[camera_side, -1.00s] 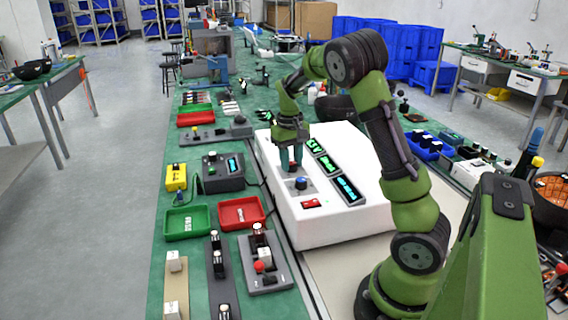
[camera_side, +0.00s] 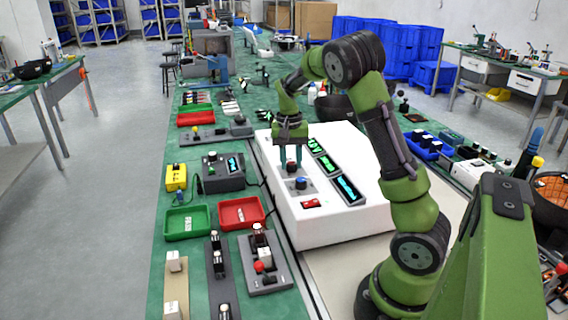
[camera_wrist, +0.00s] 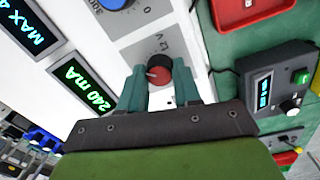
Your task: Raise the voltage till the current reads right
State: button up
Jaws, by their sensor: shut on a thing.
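My gripper (camera_side: 291,158) points down at the white power supply (camera_side: 330,224), its teal fingers on either side of a red knob (camera_wrist: 158,71). In the wrist view my gripper (camera_wrist: 161,82) is shut on this knob, which has a pale mark at its left side and a "12 V" label beside it. A green-lit display (camera_wrist: 88,88) reads 240 mA. Another display (camera_wrist: 28,28) reads "MAX 4", with the rest cut off. A blue knob (camera_side: 301,183) sits in front of the red one, with "300" and "0" around it in the wrist view. The voltage reading is not legible.
A red rocker switch (camera_side: 311,203) is at the supply's front. A dark meter box (camera_side: 222,172), a green tray (camera_side: 187,236) and a red tray (camera_side: 241,227) stand left of the supply. Switch fixtures lie nearer on the green bench.

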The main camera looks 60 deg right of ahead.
aim_at(288, 163)
dwell(0.4)
jog(key=o, duration=1.1)
jog(key=shift+c, duration=0.2)
notch_tip(288, 163, up, 17)
jog(key=shift+w+a, duration=0.2)
jog(key=shift+w, duration=0.15)
jog(key=shift+f, duration=0.1)
jog(key=s+a+f+n+t, duration=0.1)
jog(key=s+a, duration=0.3)
jog(key=a, duration=0.4)
jog(key=s+a+f+n+t+y, duration=0.1)
jog(key=s+a+n+t, duration=0.3)
jog(key=a, duration=0.4)
jog(key=s+a+f+n+t+y, duration=0.1)
jog(key=s+a+f+n+t, duration=0.1)
jog(key=s+a, duration=0.3)
jog(key=a+f+n, duration=0.1)
jog(key=a, duration=0.3)
jog(key=shift+s+t, duration=0.3)
jog(key=shift+t, duration=0.1)
